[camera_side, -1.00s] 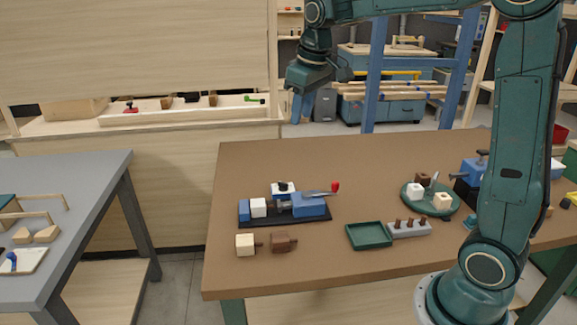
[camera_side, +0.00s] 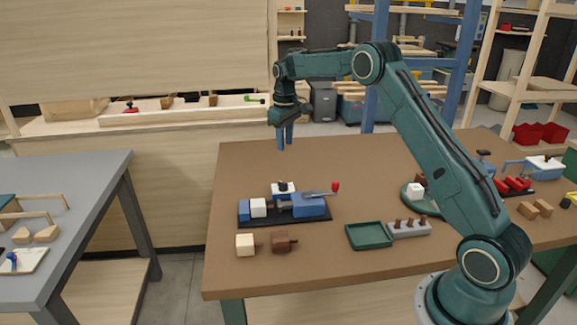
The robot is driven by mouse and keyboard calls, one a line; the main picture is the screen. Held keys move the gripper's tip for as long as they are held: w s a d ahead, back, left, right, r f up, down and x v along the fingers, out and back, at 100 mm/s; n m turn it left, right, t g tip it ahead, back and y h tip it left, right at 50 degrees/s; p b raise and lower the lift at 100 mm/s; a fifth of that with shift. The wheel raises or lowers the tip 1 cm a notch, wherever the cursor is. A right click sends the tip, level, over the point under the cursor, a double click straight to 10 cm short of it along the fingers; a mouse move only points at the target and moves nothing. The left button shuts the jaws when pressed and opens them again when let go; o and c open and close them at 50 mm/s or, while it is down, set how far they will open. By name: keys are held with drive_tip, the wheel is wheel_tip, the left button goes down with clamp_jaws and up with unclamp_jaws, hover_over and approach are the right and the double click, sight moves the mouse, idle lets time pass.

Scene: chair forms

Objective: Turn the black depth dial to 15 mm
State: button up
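A small black dial (camera_side: 283,186) sits on a white plate (camera_side: 276,194) on top of the blue clamp fixture (camera_side: 309,207). The fixture stands on a black base at the left of the brown table. A lever with a red knob (camera_side: 335,187) sticks out to its right. The dial's marks and setting are too small to read. My gripper (camera_side: 284,146) points down above the table, over and apart from the dial. Its two blue fingers show a narrow gap with nothing between them.
A pale block (camera_side: 245,245) and a brown block (camera_side: 281,242) lie in front of the fixture. A green tray (camera_side: 369,236) and a grey peg holder (camera_side: 409,229) are to the right. A round green plate (camera_side: 411,203) is partly hidden behind my arm.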

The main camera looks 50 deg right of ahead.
sight(285, 183)
drive_tip(key=shift+w+d+f, duration=0.2)
drive_tip(key=shift+d+f, duration=0.2)
drive_tip(key=shift+f, duration=0.3)
wheel_tip(285, 183, down, 14)
drive_tip(key=shift+r, duration=0.1)
idle(0.4)
drive_tip(key=shift+c, duration=0.4)
clamp_jaws()
